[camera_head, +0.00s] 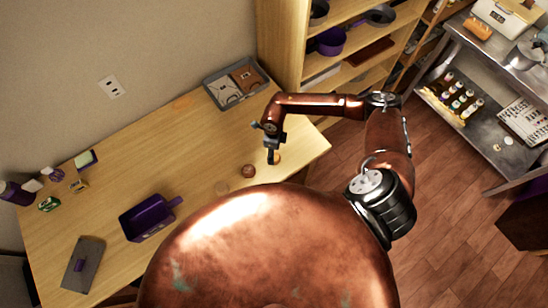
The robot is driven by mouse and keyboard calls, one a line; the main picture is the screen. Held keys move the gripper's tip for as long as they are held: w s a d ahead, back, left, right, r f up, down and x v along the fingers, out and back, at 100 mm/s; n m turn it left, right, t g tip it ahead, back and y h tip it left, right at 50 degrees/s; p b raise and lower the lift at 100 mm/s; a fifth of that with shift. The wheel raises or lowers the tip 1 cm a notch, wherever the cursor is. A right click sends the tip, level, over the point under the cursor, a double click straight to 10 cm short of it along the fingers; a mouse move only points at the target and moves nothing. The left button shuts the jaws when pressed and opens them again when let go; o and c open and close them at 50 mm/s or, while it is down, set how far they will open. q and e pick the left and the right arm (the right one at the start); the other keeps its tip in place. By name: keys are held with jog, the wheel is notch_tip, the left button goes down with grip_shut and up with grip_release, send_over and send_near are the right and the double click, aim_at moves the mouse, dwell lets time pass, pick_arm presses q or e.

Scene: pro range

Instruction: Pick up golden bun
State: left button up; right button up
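On the wooden table (110,155), a small golden round item (277,158), which looks like the golden bun, sits near the right end. It is partly hidden by my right gripper (272,155), which points down right at it. The fingers are too small and dark to tell whether they are open or shut, or touching the item. A darker brown round item (248,171) lies just left of the gripper. A pale tan round item (222,187) lies further left. My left gripper is not in view.
A grey tray (213,86) stands at the table's back right. A purple bin (148,218) and a grey board (83,265) are at left. A wooden shelf (283,50) stands behind my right arm. A metal cart (500,170) with bottles is at right. The table's middle is mostly clear.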

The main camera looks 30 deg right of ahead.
notch_tip(320, 180, down, 5)
jog(key=shift+s+f+p, duration=0.1)
jog(key=shift+s+p, duration=0.05)
jog(key=shift+p, duration=0.4)
jog(key=shift+c, duration=0.2)
jog(key=c, duration=1.2)
